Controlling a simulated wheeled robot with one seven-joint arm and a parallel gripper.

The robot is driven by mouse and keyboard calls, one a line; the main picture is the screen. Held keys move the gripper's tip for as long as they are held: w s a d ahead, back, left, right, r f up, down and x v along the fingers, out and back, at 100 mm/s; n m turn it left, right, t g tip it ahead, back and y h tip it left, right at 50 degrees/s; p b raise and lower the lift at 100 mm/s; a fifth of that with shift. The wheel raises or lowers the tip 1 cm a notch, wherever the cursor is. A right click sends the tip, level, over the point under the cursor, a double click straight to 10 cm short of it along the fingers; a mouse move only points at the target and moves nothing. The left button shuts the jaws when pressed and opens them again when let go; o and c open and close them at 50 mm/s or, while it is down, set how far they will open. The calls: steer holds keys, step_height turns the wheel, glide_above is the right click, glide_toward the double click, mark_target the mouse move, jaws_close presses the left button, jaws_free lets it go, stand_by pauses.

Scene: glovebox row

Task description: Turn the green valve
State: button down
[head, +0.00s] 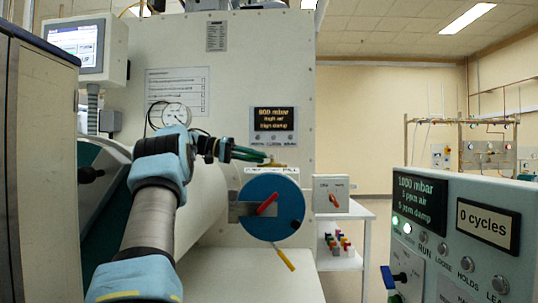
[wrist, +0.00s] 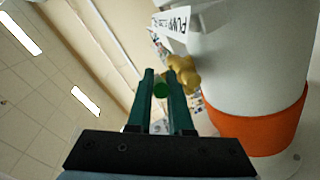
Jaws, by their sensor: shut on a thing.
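The green valve shows in the wrist view as a small round green handle (wrist: 160,90) beside a brass body (wrist: 184,72). My gripper (wrist: 162,82) has its two teal fingers on either side of the green handle, shut on it near the fingertips. In the head view my gripper (head: 260,156) reaches right across the pale cabinet front to the small brass fitting (head: 271,163), just above a white label. The green handle is mostly hidden by the fingers there, and its turn angle cannot be made out.
Below the fitting is a blue disc (head: 273,222) with a red lever and a yellow handle. A dark display (head: 274,119) is above it. A control panel (head: 455,235) stands close at right. A white pipe with an orange band (wrist: 262,130) is close beside my fingers.

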steer(key=p, duration=0.2)
steer(key=r+m+g+p, duration=0.1)
steer(key=p, duration=0.1)
steer(key=shift+w+a+g+p, duration=0.1)
steer(key=shift+w+g+p, duration=0.2)
steer(key=m+g+p, duration=0.1)
steer(key=p, duration=0.5)
steer(key=shift+w, duration=0.3)
steer(key=shift+g+y+p, duration=0.3)
steer(key=shift+p, duration=0.2)
steer(key=shift+w+f+m+g+p, duration=0.1)
steer(key=shift+f+m+g+p, duration=0.15)
steer(key=shift+p, duration=0.6)
steer(key=shift+a+f+p, duration=0.1)
steer(key=shift+f+p, duration=0.1)
steer(key=shift+p, duration=0.35)
steer(key=shift+f+m, duration=0.1)
steer(key=shift+m, duration=0.15)
steer(key=c, duration=0.8)
jaws_free()
steer(key=shift+c, duration=0.2)
